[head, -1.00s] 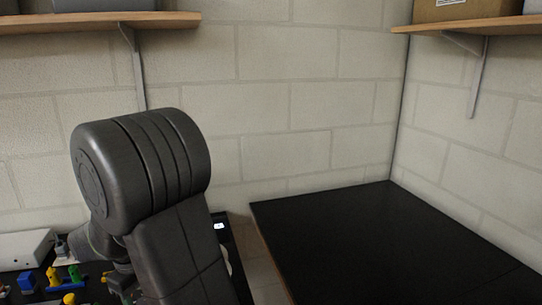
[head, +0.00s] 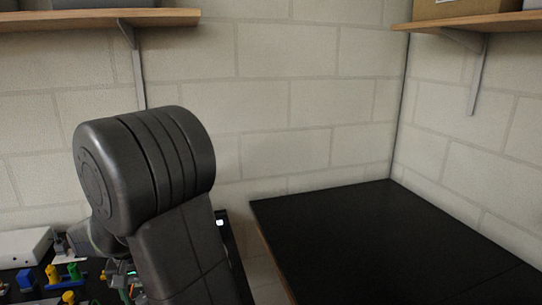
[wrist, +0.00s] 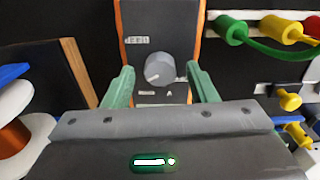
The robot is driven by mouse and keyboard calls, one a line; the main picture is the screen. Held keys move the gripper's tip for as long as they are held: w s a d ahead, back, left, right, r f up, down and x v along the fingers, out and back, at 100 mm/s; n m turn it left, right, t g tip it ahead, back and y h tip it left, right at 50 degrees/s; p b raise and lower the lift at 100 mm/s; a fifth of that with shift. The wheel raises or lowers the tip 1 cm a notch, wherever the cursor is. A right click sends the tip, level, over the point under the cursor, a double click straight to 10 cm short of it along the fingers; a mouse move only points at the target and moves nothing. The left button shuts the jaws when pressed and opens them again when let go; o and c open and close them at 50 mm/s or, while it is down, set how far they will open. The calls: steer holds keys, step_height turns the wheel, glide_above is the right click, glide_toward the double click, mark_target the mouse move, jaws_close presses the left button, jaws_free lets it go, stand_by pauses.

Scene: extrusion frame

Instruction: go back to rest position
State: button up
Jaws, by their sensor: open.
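Beyond the fingers is a dark panel with orange edges (wrist: 133,18), carrying a grey round knob (wrist: 160,70) with a pale pointer mark. I cannot tell how far the fingertips are from the knob. In the head view my arm covers much of the left bench, and the gripper shows only as a small greenish part low beside the arm.
Yellow, green and blue parts (head: 53,274) and a white box (head: 24,246) sit on the left bench. In the wrist view, red, yellow and green plugs (wrist: 232,29) stand at upper right and a spool (wrist: 12,138) at left. The right black table (head: 370,240) is bare. Shelves (head: 100,20) hang above.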

steer(key=shift+m, duration=0.8)
step_height(320, 180, up, 8)
steer(key=shift+r, duration=0.25)
